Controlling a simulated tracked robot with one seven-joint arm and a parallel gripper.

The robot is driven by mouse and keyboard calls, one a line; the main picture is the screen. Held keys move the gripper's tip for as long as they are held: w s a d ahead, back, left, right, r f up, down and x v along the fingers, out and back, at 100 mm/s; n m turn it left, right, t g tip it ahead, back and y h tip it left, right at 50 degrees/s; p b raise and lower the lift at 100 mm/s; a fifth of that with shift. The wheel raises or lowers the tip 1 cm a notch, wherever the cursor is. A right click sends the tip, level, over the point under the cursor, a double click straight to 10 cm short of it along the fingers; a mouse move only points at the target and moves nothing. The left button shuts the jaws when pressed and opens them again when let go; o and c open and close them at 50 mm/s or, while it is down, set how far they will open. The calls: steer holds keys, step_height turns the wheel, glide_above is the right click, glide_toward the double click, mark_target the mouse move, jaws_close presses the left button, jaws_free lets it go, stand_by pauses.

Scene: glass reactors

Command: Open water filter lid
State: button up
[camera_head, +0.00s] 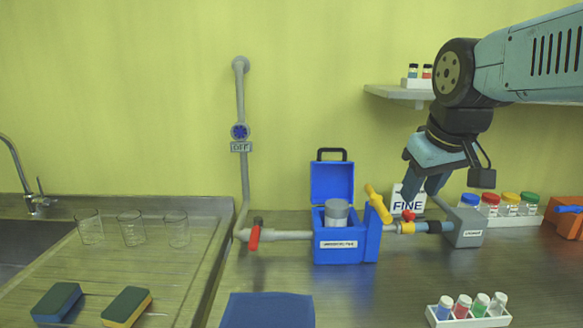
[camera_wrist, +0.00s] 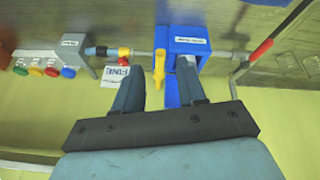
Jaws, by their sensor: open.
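The water filter is a blue box (camera_head: 340,252) with a white label on its front. Its blue lid (camera_head: 332,182), with a black handle on top, stands upright and open. A grey cylinder (camera_head: 337,213) sits inside. A yellow lever (camera_head: 378,204) is tilted at the box's right side. My gripper (camera_head: 420,192) is open and empty, pointing down to the right of the lever, apart from the lid. In the wrist view, the box (camera_wrist: 189,46) and yellow lever (camera_wrist: 159,70) appear ahead, the lever between the open fingers in the picture.
A pipe with a red valve (camera_head: 254,235) joins the box's left. Vials (camera_head: 467,307) stand front right. A shelf (camera_head: 400,92) is behind the arm. The counter before the box is mostly clear.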

steer(key=s+d+f+m, duration=0.1)
steer(key=s+f+m, duration=0.2)
steer(key=s+f, duration=0.2)
steer(key=w+a+r+n, duration=0.2)
steer(key=w+r+n, duration=0.3)
steer(key=w, duration=0.4)
steer(key=w+a+r+n, duration=0.1)
steer(key=w+r+n, duration=0.3)
steer(key=w+r, duration=0.4)
steer(key=w+a+r+n+g, duration=0.1)
steer(key=w+a+n, duration=0.4)
steer(key=w, duration=0.6)
steer(key=w+a+r+n, duration=0.1)
steer(key=w+a+n, duration=0.3)
steer(key=w, duration=0.6)
steer(key=x, duration=1.3)
steer(key=shift+a+f, duration=0.1)
steer(key=shift+f, duration=0.3)
steer(key=shift+c, duration=0.2)
jaws_close()
